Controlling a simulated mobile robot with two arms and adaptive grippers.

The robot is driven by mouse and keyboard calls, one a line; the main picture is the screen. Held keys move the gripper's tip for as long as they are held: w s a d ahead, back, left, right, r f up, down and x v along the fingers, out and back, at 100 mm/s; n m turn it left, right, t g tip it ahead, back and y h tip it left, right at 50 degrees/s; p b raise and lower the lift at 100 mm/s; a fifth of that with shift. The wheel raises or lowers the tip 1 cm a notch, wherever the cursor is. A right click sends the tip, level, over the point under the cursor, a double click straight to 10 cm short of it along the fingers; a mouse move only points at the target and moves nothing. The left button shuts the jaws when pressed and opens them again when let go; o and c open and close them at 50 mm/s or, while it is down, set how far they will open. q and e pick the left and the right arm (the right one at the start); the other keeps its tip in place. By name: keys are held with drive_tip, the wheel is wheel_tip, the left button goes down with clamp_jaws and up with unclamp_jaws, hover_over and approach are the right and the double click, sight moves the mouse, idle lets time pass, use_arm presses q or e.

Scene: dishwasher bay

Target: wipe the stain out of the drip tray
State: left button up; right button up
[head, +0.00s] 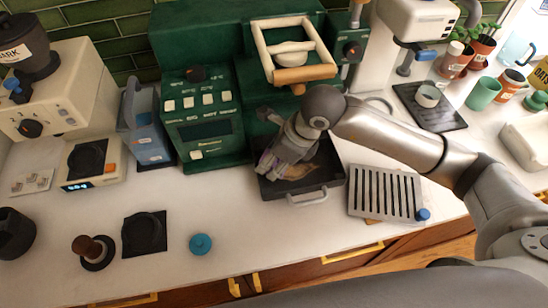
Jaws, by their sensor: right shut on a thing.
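The dark drip tray (329,174) sits on the counter at the foot of the green machine, with a light handle at its front. A brown stain (299,171) shows on its floor. My right gripper (271,162) reaches down into the tray's left part, left of the visible stain. It is shut on a cloth (264,164) with purple and greenish patches. The cloth is mostly hidden by the fingers, and I cannot tell whether it touches the tray floor. My left gripper is out of view.
A slotted metal grate (384,194) with a blue knob lies right of the tray. The green coffee machine (205,100) stands behind. A blue container (147,130) and a scale (92,162) stand left. A blue lidded piece (200,244) lies near the front edge. Counter front of the tray is clear.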

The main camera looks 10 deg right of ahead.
drive_tip(key=shift+f, duration=0.2)
drive_tip(key=shift+d, duration=0.3)
drive_tip(key=shift+d+r+b, duration=0.15)
drive_tip(key=shift+d+b, duration=0.75)
drive_tip(key=shift+d, duration=0.8)
drive_tip(key=shift+c, duration=0.2)
drive_tip(key=shift+d+f+b, duration=0.2)
drive_tip(key=shift+d+b, duration=0.3)
drive_tip(key=shift+d, duration=0.35)
drive_tip(key=shift+d+b, duration=0.55)
drive_tip(key=shift+d, duration=0.65)
